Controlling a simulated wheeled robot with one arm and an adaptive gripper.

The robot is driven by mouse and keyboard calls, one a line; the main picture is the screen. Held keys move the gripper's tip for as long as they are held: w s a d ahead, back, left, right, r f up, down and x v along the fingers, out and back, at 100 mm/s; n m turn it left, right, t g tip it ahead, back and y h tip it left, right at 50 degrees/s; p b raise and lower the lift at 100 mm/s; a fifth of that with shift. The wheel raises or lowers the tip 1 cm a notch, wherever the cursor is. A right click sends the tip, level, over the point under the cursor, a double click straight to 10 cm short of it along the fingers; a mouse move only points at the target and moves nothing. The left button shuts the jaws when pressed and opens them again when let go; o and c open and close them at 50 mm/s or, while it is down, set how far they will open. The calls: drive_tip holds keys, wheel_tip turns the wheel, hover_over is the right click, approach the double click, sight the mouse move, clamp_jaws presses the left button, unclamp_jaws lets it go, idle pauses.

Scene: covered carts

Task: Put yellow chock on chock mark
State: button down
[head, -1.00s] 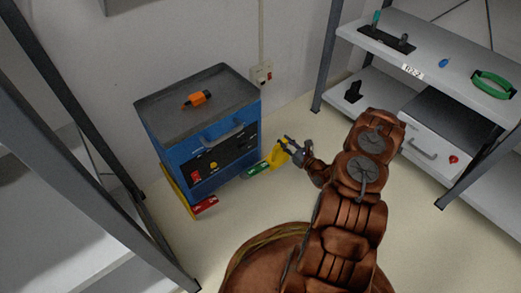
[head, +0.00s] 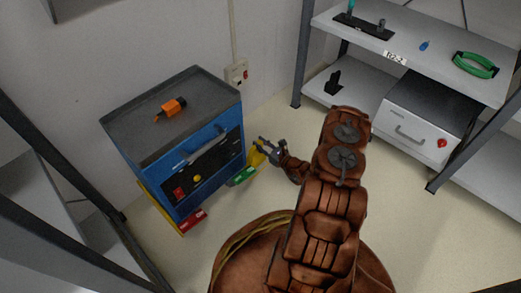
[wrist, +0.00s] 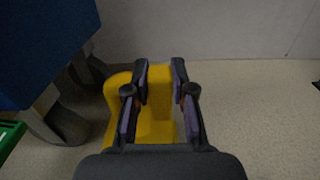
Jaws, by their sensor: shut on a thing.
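The yellow chock (head: 257,159) is held by my gripper (head: 262,143) low beside the front right corner of the blue cart (head: 190,150). In the wrist view the yellow chock (wrist: 152,125) lies between the two fingers of my gripper (wrist: 161,70), which are shut on it. The cart's dark wheels (wrist: 65,125) are just left of the chock there. I cannot tell whether the chock touches the floor or a wheel. I cannot make out a chock mark for certain; my arm and the cart cover part of the floor.
A green block (head: 243,176) and a red block (head: 193,220) lie on the floor by the cart. An orange tool (head: 171,107) lies on the cart top. Wall and socket (head: 237,73) stand behind. A shelf (head: 409,66) is at right; floor between is clear.

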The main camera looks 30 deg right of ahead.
drive_tip(key=shift+f+b, duration=0.4)
drive_tip(key=shift+f, duration=0.9)
drive_tip(key=shift+f, duration=0.15)
drive_tip(key=c, duration=1)
unclamp_jaws()
drive_tip(key=shift+s+r, duration=0.2)
drive_tip(key=shift+s, duration=0.1)
drive_tip(key=shift+p+v, duration=2.75)
drive_tip(key=shift+v, duration=2.95)
drive_tip(key=shift+f, duration=0.1)
